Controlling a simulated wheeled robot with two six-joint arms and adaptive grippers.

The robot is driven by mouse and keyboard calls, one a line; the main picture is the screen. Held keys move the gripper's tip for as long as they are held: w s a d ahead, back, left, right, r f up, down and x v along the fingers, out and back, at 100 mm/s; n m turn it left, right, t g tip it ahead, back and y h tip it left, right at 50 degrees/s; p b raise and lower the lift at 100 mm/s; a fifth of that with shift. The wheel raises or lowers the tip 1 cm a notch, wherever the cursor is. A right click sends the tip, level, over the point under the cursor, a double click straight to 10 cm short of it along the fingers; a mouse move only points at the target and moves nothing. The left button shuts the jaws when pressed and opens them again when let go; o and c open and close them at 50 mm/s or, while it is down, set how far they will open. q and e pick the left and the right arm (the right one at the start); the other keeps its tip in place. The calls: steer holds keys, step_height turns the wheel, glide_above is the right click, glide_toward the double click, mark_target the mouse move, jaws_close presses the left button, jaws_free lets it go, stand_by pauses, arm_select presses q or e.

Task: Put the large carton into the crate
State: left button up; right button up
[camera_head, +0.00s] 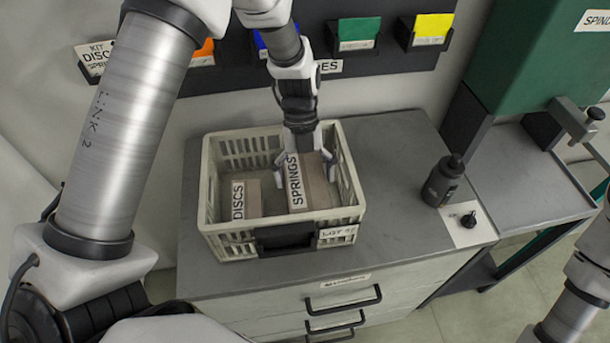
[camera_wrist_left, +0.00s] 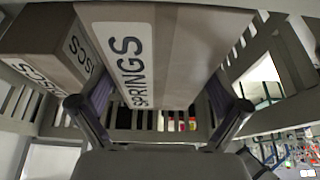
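The large carton (camera_head: 314,186), brown with a white SPRINGS label, is inside the pale slatted crate (camera_head: 222,242), in its right part. It rises higher than the carton beside it. My left gripper (camera_head: 304,157) reaches down from above, with its fingers on either side of the carton's upper part. In the left wrist view the carton (camera_wrist_left: 190,50) fills the upper middle between the two fingers (camera_wrist_left: 160,108). Whether the fingers press on it or stand slightly apart is not clear. The carton's underside is hidden. My right gripper is not in view.
A smaller DISCS carton (camera_head: 254,197) stands in the crate's left part. A dark bottle (camera_head: 442,182) stands right of the crate on the grey counter (camera_head: 398,150). A green machine (camera_head: 530,50) is at the right. Wall bins (camera_head: 355,36) hang behind. Counter between crate and bottle is clear.

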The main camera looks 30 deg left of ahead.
arm_select(q)
steer(key=shift+r, duration=0.1)
steer(key=shift+r+p, duration=0.4)
steer(key=b+v, duration=0.3)
steer(key=v, duration=0.9)
steer(key=shift+r, duration=0.2)
